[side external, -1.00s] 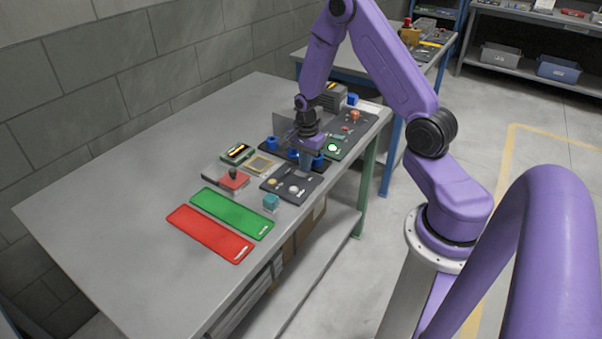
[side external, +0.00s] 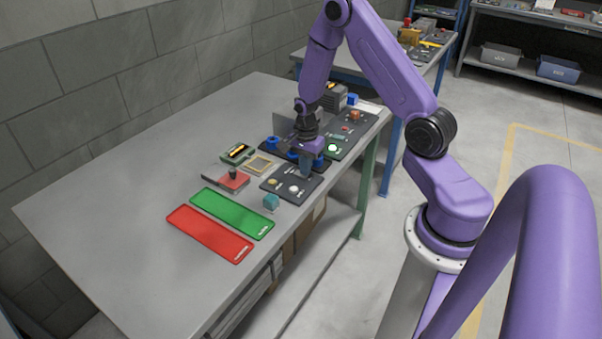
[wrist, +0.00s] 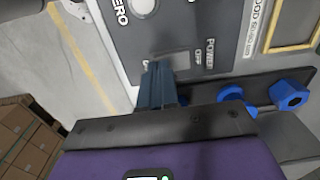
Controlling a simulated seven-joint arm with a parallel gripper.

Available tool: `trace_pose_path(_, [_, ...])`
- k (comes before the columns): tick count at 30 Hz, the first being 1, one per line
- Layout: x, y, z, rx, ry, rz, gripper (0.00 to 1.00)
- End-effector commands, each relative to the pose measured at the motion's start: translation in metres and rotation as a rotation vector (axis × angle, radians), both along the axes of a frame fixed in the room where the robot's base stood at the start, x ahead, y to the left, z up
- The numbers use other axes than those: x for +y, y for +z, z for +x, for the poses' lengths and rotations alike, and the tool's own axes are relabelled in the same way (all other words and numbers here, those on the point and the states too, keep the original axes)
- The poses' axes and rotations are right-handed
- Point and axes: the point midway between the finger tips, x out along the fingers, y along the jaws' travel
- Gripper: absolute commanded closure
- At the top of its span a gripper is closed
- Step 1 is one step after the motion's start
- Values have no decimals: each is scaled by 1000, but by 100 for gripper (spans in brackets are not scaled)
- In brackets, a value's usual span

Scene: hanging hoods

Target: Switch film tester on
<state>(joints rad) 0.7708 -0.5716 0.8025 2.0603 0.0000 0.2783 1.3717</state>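A dark control panel (side external: 284,197) with a pale round button lies on the bench under my gripper (side external: 305,172). In the wrist view the same kind of panel (wrist: 205,28) shows up close, with the words ZERO, POWER and OFF. A pale rectangular switch area (wrist: 181,60) sits beside the POWER and OFF lettering. My gripper (wrist: 158,72) has its blue-grey fingers together, with nothing seen between them. The fingertips are at the edge of the switch area and hide part of it. I cannot tell whether they touch it.
Blue knobs (wrist: 291,95) on a dark strip stand close beside my gripper. A panel with a lit green button (side external: 334,148) lies behind. The bench's left is clear.

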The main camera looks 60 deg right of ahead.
Motion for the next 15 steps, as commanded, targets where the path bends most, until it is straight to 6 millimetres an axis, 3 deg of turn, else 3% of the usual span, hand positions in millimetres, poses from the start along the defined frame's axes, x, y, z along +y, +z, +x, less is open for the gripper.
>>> trace_pose_path(15, [0, -3, 0, -1, 0, 0, 100])
